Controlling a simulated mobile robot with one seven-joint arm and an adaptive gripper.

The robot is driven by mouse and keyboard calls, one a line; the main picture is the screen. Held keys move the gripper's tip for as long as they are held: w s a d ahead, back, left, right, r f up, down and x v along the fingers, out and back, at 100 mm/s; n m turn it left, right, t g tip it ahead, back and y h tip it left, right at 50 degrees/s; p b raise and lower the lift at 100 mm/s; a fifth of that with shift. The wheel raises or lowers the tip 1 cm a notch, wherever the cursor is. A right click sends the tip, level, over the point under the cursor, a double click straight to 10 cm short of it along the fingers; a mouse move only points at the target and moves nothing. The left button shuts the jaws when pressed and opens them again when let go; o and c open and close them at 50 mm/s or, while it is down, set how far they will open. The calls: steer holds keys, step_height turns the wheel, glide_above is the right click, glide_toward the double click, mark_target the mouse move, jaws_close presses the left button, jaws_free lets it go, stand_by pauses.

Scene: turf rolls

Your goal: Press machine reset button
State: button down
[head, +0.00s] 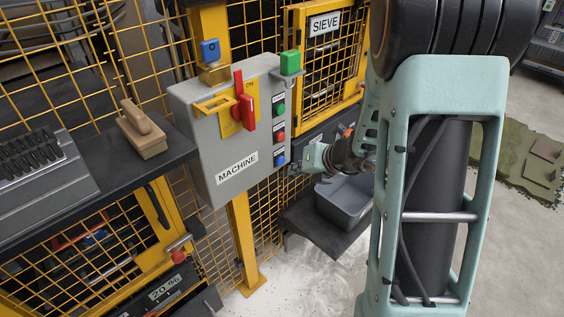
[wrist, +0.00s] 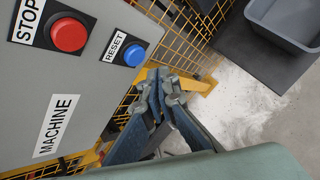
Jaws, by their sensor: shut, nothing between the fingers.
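The grey machine control box (head: 210,130) labelled MACHINE stands on a yellow post in the head view. Its column of buttons has the blue reset button (head: 281,159) at the bottom, below the red stop button (head: 280,135) and a green one (head: 279,109). In the wrist view the blue button (wrist: 134,55) sits beside the RESET label, with the large red button (wrist: 68,35) to its left. My gripper (head: 296,170) is shut and empty, just right of the blue button. In the wrist view its fingertips (wrist: 168,82) appear below and right of the button, apart from it in the picture.
A red rotary handle (head: 248,112) sticks out of the box front. A blue padlock (head: 210,50) and a green block (head: 290,63) are at its top. A grey bin (head: 345,200) stands on a dark shelf below my gripper. Yellow mesh fencing (head: 150,60) surrounds the box.

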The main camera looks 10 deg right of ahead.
steer(key=s+d, duration=0.2)
steer(key=s, duration=0.1)
stand_by(0.8)
